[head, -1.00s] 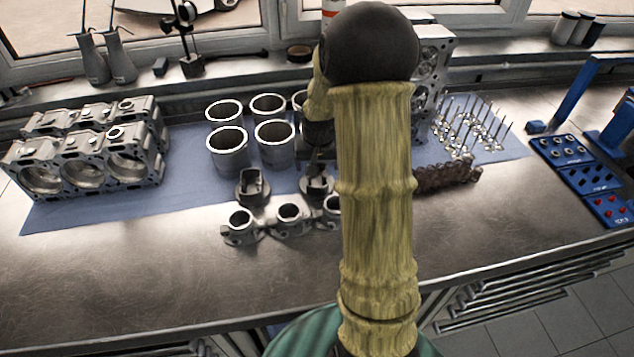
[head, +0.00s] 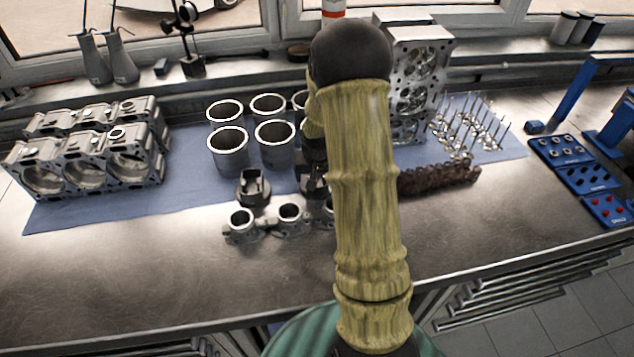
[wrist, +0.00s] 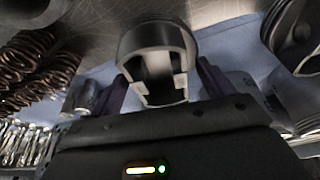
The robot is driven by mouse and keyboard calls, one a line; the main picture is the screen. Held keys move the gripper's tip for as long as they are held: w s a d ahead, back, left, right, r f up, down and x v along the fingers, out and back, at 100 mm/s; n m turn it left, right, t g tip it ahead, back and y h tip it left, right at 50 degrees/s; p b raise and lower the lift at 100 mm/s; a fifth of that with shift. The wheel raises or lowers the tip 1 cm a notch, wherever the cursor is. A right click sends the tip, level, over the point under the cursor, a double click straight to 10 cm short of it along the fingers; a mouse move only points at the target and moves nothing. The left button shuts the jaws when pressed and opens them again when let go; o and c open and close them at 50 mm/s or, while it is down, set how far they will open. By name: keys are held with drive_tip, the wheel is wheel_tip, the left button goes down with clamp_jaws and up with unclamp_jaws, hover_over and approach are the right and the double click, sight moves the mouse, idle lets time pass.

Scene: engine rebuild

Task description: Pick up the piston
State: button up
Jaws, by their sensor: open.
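A grey metal piston (wrist: 157,42) stands in the middle of the wrist view, its round skirt toward the top of the picture. My gripper (wrist: 161,76) is open, with one purple finger on each side of this piston. I cannot tell whether the fingers touch it. In the head view my arm and the dark gripper hide most of this piston. A second piston (head: 253,187) stands to its left on the blue mat's front edge, clear of my gripper.
Several cylinder liners (head: 228,150) stand behind the pistons. A three-ring metal part (head: 289,217) lies in front. Engine blocks (head: 85,165) are at left, valves (head: 470,125) and brown coiled parts (head: 440,178) at right. The bench front (head: 130,270) is bare.

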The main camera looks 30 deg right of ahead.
drive_tip(key=shift+c, duration=0.2)
drive_tip(key=c, duration=1.3)
drive_tip(key=shift+w+r, duration=0.1)
drive_tip(key=shift+r, duration=0.05)
wheel_tip(320, 180, up, 10)
drive_tip(key=shift+f+b, duration=0.1)
drive_tip(key=shift+b, duration=0.3)
drive_tip(key=shift+d, duration=0.1)
